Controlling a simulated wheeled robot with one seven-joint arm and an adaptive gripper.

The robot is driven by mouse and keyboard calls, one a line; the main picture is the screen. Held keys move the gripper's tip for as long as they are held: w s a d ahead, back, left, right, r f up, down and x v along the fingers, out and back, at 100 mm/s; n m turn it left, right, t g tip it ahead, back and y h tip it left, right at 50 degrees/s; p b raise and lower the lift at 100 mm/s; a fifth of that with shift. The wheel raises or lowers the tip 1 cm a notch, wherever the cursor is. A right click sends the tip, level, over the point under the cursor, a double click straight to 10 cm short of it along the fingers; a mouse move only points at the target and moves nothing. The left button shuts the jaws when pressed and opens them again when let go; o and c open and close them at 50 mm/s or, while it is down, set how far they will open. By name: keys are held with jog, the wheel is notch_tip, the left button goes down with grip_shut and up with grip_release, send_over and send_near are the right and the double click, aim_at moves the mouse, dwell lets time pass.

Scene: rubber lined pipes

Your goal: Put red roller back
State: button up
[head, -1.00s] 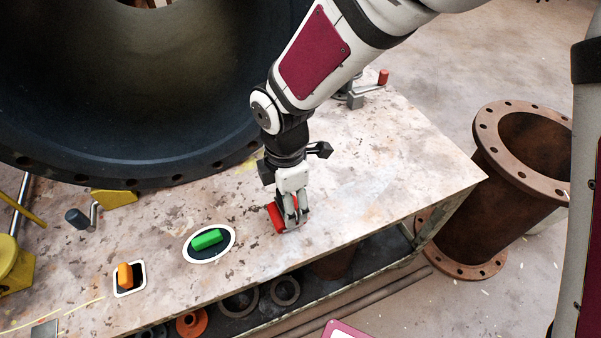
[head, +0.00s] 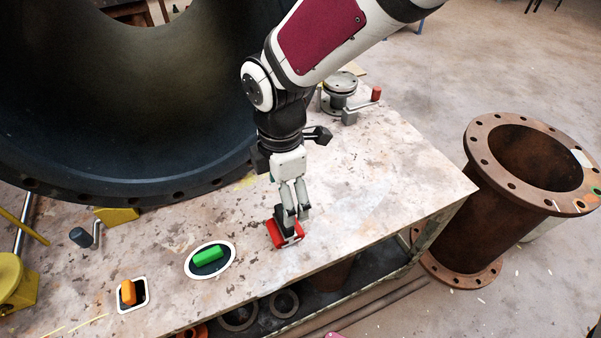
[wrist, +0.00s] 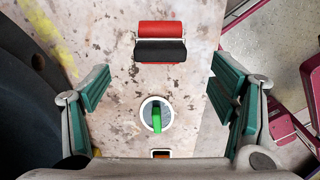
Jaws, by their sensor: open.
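The red roller (wrist: 160,28) lies across the top middle of the wrist view, beside a black strip (wrist: 160,50) with a red lower edge. I cannot tell whether the strip is part of the roller or a separate holder. In the head view the red roller (head: 287,236) is on the table near its front edge, partly hidden by my gripper (head: 291,217). My gripper is open just above it. In the wrist view the green-padded fingers of my gripper (wrist: 160,84) are wide apart, with nothing between them.
A large dark pipe (head: 130,130) fills the table's back left. A rusty flanged pipe (head: 490,200) stands right of the table.

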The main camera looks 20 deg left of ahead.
notch_tip(320, 180, up, 4)
jog(key=shift+r+p, duration=0.1)
jog(key=shift+p, duration=0.3)
jog(key=w+d+r+m+t+h, duration=0.1)
jog(key=d+r+m, duration=0.5)
jog(key=d, duration=0.6)
jog(key=d+r+m, duration=0.5)
jog(key=d+m, duration=0.2)
jog(key=d, duration=0.4)
jog(key=s+d+r+m, duration=0.2)
jog(key=s+d+m, duration=1.3)
jog(key=s, duration=0.1)
jog(key=shift+y, duration=0.4)
